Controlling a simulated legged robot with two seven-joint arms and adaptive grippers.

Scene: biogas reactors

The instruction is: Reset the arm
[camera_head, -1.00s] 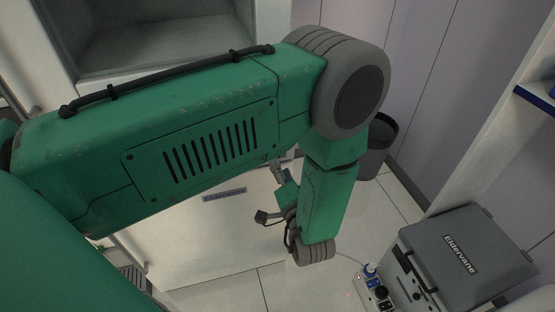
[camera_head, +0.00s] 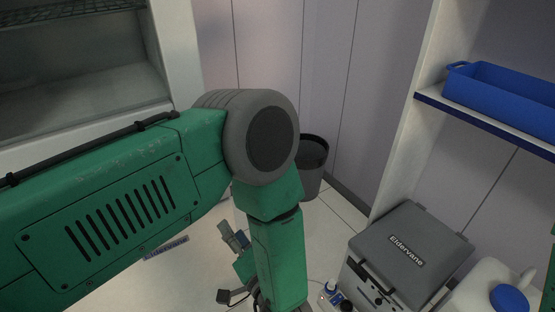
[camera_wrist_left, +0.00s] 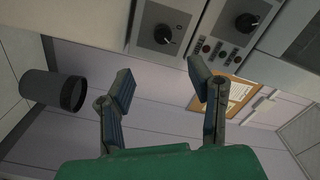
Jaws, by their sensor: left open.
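My left arm, green with a grey elbow joint, crosses the head view from the left and bends down at the elbow. My left gripper (camera_head: 234,236) is partly seen beside the forearm, low in the head view. In the left wrist view the gripper (camera_wrist_left: 160,72) is open, its two dark fingers apart with nothing between them. My right gripper is not in view.
A dark bin (camera_head: 312,168) stands by the wall; it also shows in the wrist view (camera_wrist_left: 50,88). A grey case (camera_head: 408,252) and a white jug with a blue cap (camera_head: 490,290) sit at lower right. A blue tray (camera_head: 505,95) is on a shelf. Control panels with knobs (camera_wrist_left: 163,34) face the gripper.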

